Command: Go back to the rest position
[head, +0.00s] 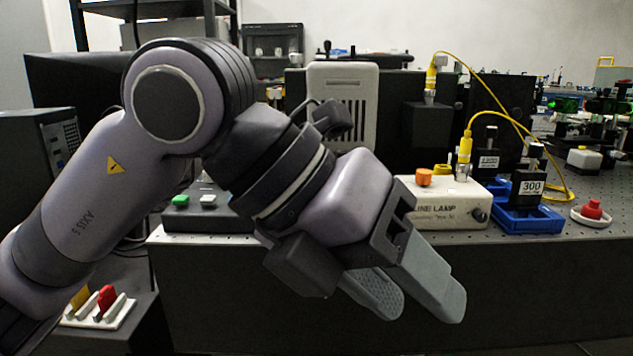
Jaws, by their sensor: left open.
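My left arm comes in from the left and bends over the front of the bench. My left gripper (412,302) points down and to the right, in front of the bench's dark front face. Its two grey fingers are apart with nothing between them. My right gripper is not in view.
The perforated bench top (395,238) lies behind my gripper. On it stand a line lamp box (450,205) with a yellow cable, a blue holder (530,220) and a red knob on a white dish (592,210). A white rack (100,312) sits lower left, close to my arm.

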